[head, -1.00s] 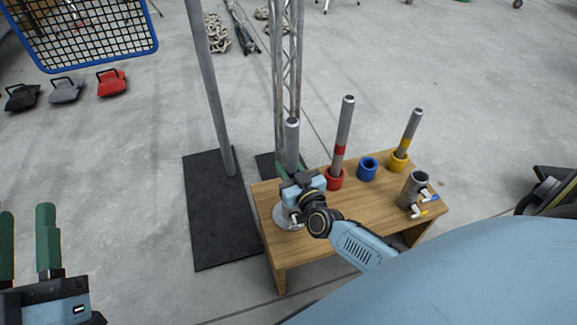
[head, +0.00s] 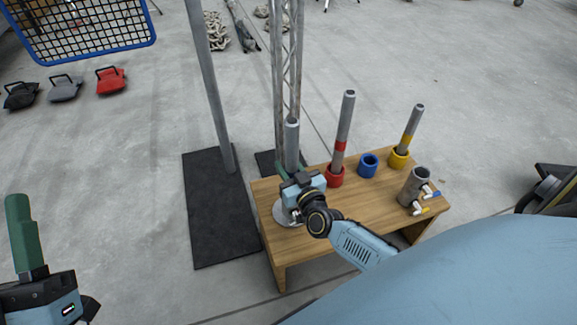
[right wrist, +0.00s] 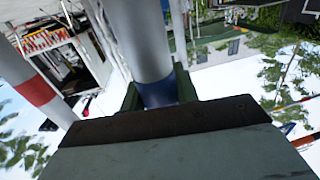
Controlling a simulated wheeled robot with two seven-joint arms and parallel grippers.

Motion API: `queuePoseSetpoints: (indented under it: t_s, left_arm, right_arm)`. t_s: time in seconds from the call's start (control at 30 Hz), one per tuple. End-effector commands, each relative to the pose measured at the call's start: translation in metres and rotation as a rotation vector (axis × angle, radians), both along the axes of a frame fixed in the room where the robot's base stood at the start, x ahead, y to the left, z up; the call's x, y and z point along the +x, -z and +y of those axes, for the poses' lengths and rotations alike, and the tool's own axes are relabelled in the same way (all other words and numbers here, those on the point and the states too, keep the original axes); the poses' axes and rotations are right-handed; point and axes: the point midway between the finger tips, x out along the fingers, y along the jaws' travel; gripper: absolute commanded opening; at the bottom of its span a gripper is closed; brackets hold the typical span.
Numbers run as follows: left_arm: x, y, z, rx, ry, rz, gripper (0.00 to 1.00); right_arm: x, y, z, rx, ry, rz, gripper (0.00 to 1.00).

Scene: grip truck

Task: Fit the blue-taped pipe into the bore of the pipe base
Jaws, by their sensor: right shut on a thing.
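The blue-taped pipe (head: 292,146) is a grey tube standing roughly upright over the left end of the wooden table. My right gripper (head: 287,176) is shut on it low down. In the right wrist view the pipe (right wrist: 142,40) rises between the green fingers (right wrist: 158,98), with its blue tape at finger height. A round grey disc, seemingly the pipe base (head: 279,214), lies on the table just under the gripper. The gripper hides its bore and the pipe's lower end, so I cannot tell whether the pipe is in it. My left gripper (head: 22,232) shows one green finger at the left edge.
On the wooden table (head: 345,220) stand a red ring (head: 335,179) and yellow ring (head: 399,160) with matching taped pipes, an empty blue ring (head: 368,166), and a grey tube fitting (head: 413,187) with levers. A tall post and truss stand close behind on black mats (head: 208,215).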

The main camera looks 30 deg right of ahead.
Motion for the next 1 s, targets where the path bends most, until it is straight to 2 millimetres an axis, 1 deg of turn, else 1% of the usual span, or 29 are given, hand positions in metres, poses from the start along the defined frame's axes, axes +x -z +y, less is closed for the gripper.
queuePoseSetpoints:
  t_s: [0.3, 0.63, 0.67, 0.7, 0.83, 1.0]
  left_arm:
    - [0.0003, 0.0008, -0.0003, 0.000, 0.001, 0.002, 0.36]
    - [0.0002, 0.0040, -0.0002, 0.000, 0.001, 0.002, 0.36]
    - [0.0003, 0.0038, -0.0002, 0.000, 0.001, 0.002, 0.36]
    - [0.0002, 0.0035, -0.0002, 0.000, 0.001, 0.002, 0.36]
    - [0.0002, 0.0035, -0.0001, 0.000, 0.001, 0.002, 0.36]
    - [0.0002, 0.0035, -0.0001, 0.000, 0.001, 0.002, 0.36]
  right_arm:
    - [0.0005, -0.0007, -0.0001, 0.000, 0.001, -0.003, 0.00]
    - [0.0006, 0.0042, -0.0002, 0.001, 0.001, -0.002, 0.00]
    - [0.0005, 0.0040, -0.0002, 0.001, 0.001, -0.002, 0.33]
    - [0.0005, 0.0037, -0.0001, 0.001, 0.001, -0.002, 0.38]
    - [0.0004, 0.0039, -0.0001, 0.001, 0.001, -0.001, 0.55]
    - [0.0002, 0.0043, -0.0001, 0.001, 0.000, -0.001, 0.56]
